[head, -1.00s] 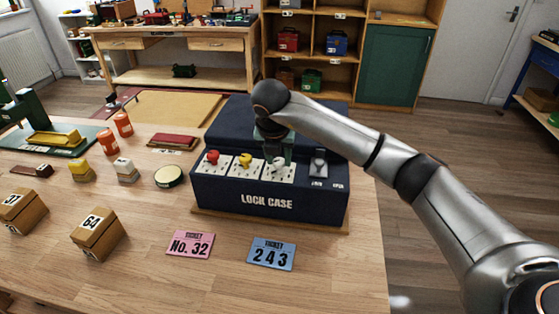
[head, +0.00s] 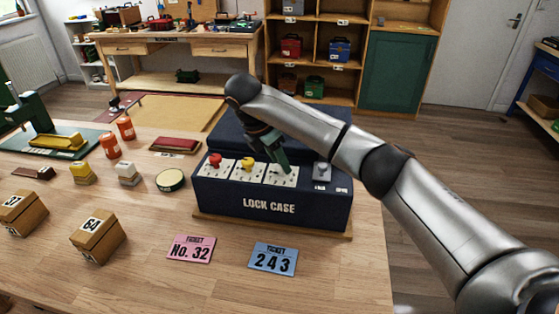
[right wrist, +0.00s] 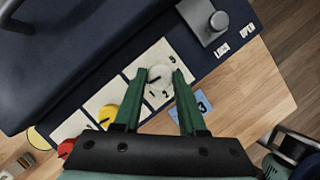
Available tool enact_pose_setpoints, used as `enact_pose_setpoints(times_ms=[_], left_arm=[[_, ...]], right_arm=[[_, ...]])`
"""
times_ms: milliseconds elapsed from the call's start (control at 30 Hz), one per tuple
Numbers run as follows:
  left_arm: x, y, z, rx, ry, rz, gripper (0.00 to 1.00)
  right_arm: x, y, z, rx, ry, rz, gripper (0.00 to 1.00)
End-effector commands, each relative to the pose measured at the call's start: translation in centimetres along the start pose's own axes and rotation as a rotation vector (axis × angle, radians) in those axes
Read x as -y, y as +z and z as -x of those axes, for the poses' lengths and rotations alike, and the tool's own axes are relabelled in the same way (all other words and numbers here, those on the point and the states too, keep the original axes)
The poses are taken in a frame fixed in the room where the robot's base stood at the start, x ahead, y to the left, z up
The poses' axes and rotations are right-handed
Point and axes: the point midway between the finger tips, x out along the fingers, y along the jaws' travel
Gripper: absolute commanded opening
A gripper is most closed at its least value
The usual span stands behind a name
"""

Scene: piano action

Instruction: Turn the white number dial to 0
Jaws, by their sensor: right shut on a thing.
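The white number dial (right wrist: 159,80) shows between my fingertips in the right wrist view, on a white plate with small dark digits around it. A dark pointer line lies across the dial; which digit it meets is too small to tell. My right gripper (head: 285,168) is shut on the dial, and its fingers hide most of it in the head view. The gripper leans, with its wrist up and to the left of the dial. The dial sits on the dark blue lock case (head: 268,206), third after the red and yellow dials. My left gripper is not in view.
The red dial (head: 215,160) and yellow dial (head: 247,163) stand left of my gripper. A grey lever (head: 322,172) by LOCK and OPEN labels stands close right. Pink (head: 191,249) and blue (head: 273,259) tickets lie in front. A round tin (head: 170,181) sits left.

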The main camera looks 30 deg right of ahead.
Motion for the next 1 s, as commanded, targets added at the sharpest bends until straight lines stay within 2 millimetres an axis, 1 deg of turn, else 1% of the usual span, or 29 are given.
enact_pose_setpoints(times_ms=[200, 600, 633, 867, 1000], left_arm=[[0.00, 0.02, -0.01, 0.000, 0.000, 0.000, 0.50], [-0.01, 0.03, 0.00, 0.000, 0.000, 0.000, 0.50], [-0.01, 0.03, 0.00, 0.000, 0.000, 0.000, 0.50], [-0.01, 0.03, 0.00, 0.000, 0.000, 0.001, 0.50], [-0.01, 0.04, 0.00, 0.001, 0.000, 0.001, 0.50]], right_arm=[[-0.04, -0.08, 0.01, -0.001, -0.014, -0.033, 0.00], [-0.03, -0.08, -0.01, -0.002, -0.016, -0.038, 0.00], [-0.03, -0.08, -0.01, -0.002, -0.016, -0.038, 0.43], [-0.04, -0.06, -0.01, -0.001, -0.016, -0.037, 0.69], [-0.04, -0.04, -0.01, -0.001, -0.016, -0.037, 0.69]])
